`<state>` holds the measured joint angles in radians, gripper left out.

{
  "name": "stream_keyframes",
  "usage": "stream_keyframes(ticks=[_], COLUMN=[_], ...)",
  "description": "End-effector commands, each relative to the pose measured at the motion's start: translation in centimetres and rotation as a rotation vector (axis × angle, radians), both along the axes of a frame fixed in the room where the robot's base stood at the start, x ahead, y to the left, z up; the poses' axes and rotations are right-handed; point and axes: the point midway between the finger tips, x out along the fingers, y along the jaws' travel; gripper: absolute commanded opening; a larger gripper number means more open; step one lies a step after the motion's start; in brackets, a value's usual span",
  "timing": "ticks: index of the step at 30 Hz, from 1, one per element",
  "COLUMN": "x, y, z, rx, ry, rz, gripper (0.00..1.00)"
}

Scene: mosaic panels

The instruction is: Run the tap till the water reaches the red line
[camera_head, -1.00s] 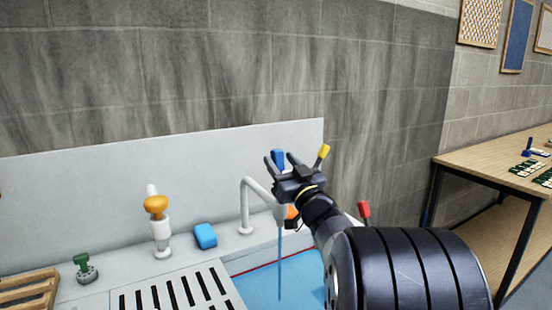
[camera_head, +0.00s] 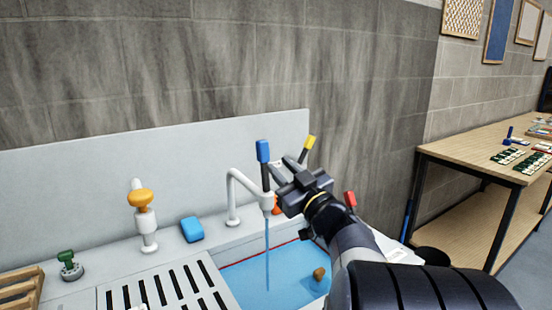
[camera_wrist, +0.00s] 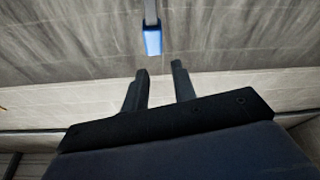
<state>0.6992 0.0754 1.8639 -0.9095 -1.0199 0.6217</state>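The white tap (camera_head: 232,195) runs a thin stream (camera_head: 267,255) into the basin. Blue water (camera_head: 280,285) lies in the basin, its edge close to the red line (camera_head: 236,262) on the back wall; I cannot tell exactly how close. A blue-capped lever (camera_head: 263,151) stands upright on a dark stem by the spout. It also shows in the wrist view (camera_wrist: 152,41), beyond my fingertips. My gripper (camera_head: 280,166) is open and empty, just right of this lever and apart from it. A brown knob (camera_head: 319,274) shows in the basin.
A yellow-tipped lever (camera_head: 309,142) stands behind my gripper, and a red-tipped one (camera_head: 350,199) to its right. A blue block (camera_head: 192,229), an orange-topped valve (camera_head: 141,198) and a slotted drainer (camera_head: 165,290) are on the left. A wooden table (camera_head: 470,150) stands far right.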

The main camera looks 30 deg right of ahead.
Motion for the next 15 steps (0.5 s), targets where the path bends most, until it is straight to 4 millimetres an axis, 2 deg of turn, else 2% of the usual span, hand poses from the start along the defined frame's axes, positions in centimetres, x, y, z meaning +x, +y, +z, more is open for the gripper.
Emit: stream_keyframes(ticks=[1,6,9,12,15], x=[-0.9,-3.8,-5.5,-6.9,-7.8], y=[0.1,0.3,0.1,-0.2,-0.6], z=[1.7,3.7,4.2,4.3,4.3], rx=[-0.123,-0.635,-0.908,-1.122,-1.261], ry=[0.018,0.127,0.193,0.251,0.292], rz=[-0.023,-0.096,-0.124,-0.136,-0.141], gripper=[0.22,0.08,0.00,0.00,0.00])
